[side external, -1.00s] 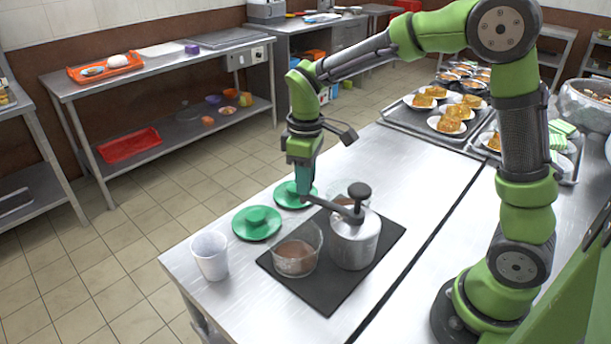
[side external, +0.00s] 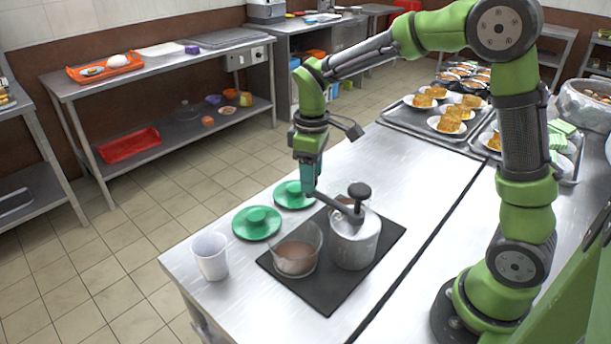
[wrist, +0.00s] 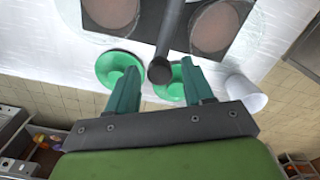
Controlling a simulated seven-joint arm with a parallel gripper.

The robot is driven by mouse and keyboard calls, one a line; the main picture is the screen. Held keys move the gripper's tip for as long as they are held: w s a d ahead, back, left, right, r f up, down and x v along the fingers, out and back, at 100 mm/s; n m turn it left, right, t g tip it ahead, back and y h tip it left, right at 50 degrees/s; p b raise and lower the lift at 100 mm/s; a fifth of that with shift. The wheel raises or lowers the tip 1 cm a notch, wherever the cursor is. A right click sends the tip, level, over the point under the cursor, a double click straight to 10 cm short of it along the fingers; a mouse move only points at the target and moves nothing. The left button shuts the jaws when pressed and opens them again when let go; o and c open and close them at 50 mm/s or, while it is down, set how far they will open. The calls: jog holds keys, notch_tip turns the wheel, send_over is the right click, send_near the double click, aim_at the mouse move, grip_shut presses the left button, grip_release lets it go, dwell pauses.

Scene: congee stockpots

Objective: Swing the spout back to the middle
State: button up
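A metal pot (side external: 355,243) with a dark knob (side external: 359,190) stands on a black mat (side external: 330,298). Its dark spout (side external: 335,207) extends left and back from the pot, between a front clear bowl of brown contents (side external: 295,258) and a rear bowl, partly hidden behind the pot. In the wrist view, the spout (wrist: 168,40) points down between the two brown-filled bowls, its round tip near the gap between my fingers. My gripper (side external: 311,187) is at the spout's outer end, fingers apart on either side; I cannot tell whether either touches it.
A white cup (side external: 210,256) stands near the table's left corner. Trays with plated food (side external: 447,124) are at the back right.

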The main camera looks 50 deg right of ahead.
jog(key=shift+r, duration=3.5)
jog(key=shift+w+f+m, duration=0.1)
jog(key=shift+w+m, duration=0.05)
jog(key=shift+m, duration=0.15)
jog(key=s+a+r+m+t+y, duration=0.1)
jog(key=s+m+t, duration=0.2)
jog(key=s, duration=0.5)
jog(key=s+a+r+m+t+y, duration=0.1)
jog(key=s+m+t, duration=0.3)
jog(key=s, duration=0.4)
jog(key=shift+s+a+r+m, duration=0.15)
jog(key=shift+s+r+m, duration=0.15)
jog(key=shift+r+m, duration=0.45)
